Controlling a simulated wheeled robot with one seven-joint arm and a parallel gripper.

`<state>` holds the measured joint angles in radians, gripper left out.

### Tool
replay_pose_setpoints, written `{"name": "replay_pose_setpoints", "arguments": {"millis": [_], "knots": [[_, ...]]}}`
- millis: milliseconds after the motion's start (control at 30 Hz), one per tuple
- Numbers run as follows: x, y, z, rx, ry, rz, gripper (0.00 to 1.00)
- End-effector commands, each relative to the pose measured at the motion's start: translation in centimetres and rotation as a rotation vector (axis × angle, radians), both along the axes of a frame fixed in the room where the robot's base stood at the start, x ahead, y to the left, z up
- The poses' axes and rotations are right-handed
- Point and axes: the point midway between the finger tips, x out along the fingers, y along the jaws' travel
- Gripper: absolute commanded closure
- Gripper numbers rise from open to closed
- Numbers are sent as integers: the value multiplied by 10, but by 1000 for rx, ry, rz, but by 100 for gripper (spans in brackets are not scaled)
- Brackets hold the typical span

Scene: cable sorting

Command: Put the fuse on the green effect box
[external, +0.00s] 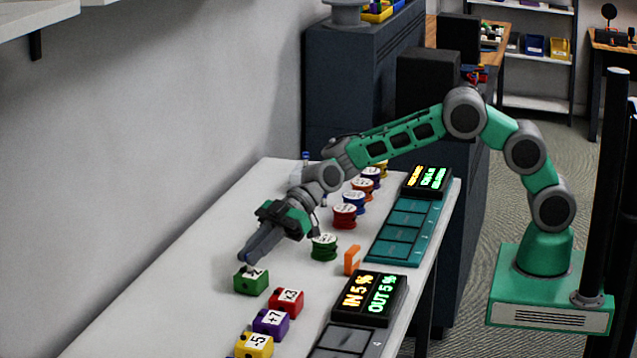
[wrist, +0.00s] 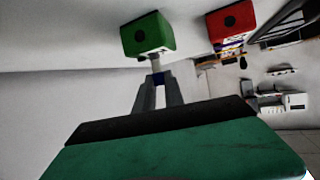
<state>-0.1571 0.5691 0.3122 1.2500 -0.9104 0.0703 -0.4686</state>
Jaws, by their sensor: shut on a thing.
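The green effect box (external: 251,284) stands on the white table, at the far end of a row of coloured boxes. It also shows at the top of the wrist view (wrist: 147,36). My gripper (external: 246,259) points down right over the green box. In the wrist view, its two fingers (wrist: 158,90) are shut on a small fuse (wrist: 155,64), pale with a blue part. The pale end reaches the edge of the green box in that view; I cannot tell whether they touch. In the external view the fuse is hidden by the fingers.
Red (external: 286,302), purple (external: 271,322) and yellow (external: 254,345) boxes stand nearby. A green spool (external: 324,247) and an orange piece (external: 352,260) lie to the right, by the display (external: 369,297). The table (external: 190,262) left of the green box is clear.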

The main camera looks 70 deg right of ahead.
Motion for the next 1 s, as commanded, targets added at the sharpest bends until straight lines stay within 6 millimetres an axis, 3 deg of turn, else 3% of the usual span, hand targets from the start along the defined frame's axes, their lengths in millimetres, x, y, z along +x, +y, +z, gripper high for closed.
{"name": "replay_pose_setpoints", "arguments": {"millis": [300, 333, 567, 867, 1000], "knots": [[0, 0, -3, 1, -4, 0, 100], [0, 0, -1, 1, -4, 0, 84], [0, 0, -1, 1, -4, 0, 66], [0, 0, 4, 2, -4, 0, 65], [-6, -19, 10, 0, -7, -4, 65]]}}
